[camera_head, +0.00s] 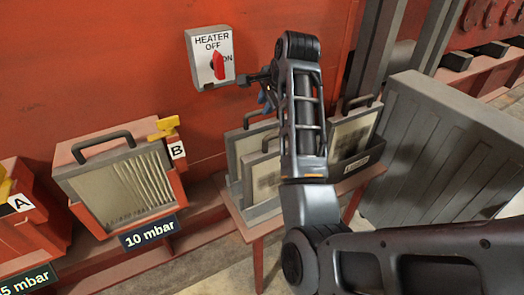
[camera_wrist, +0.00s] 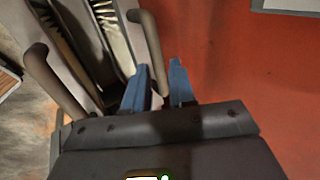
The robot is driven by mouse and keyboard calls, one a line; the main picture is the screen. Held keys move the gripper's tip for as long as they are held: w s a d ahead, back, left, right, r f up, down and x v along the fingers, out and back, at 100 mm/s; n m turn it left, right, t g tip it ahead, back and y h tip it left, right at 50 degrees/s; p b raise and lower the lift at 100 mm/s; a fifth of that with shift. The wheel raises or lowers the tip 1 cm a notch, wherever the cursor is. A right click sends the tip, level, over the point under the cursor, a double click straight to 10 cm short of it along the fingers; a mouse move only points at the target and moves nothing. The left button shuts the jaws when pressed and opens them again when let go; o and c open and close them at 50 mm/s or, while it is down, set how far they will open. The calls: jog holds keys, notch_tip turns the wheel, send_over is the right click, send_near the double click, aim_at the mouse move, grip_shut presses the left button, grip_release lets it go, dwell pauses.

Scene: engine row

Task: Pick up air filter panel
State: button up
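Air filter panels stand upright in a rack on a red stand in the head view: one (camera_head: 267,176) partly behind my arm, another (camera_head: 352,132) to the right, and one behind at left. Each has a dark loop handle. My gripper (camera_head: 265,97) is mostly hidden behind my arm, above the left panels. In the wrist view, its blue fingers (camera_wrist: 158,85) are apart, with a panel handle (camera_wrist: 150,48) reaching into the gap between them. I cannot tell whether they touch it. A second handle (camera_wrist: 52,80) is at left.
A filter panel (camera_head: 120,188) sits in red housing B, labelled 10 mbar; housing A (camera_head: 30,225) is farther left. A heater switch box (camera_head: 211,57) is on the red wall close to my gripper. A large grey ribbed panel (camera_head: 440,150) leans at right.

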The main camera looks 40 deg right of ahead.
jog(key=p+x, duration=0.1)
jog(key=x, duration=0.3)
jog(key=shift+f, duration=0.45)
jog(key=shift+c, duration=0.4)
grip_shut()
jog(key=shift+r, duration=0.15)
dwell(0.5)
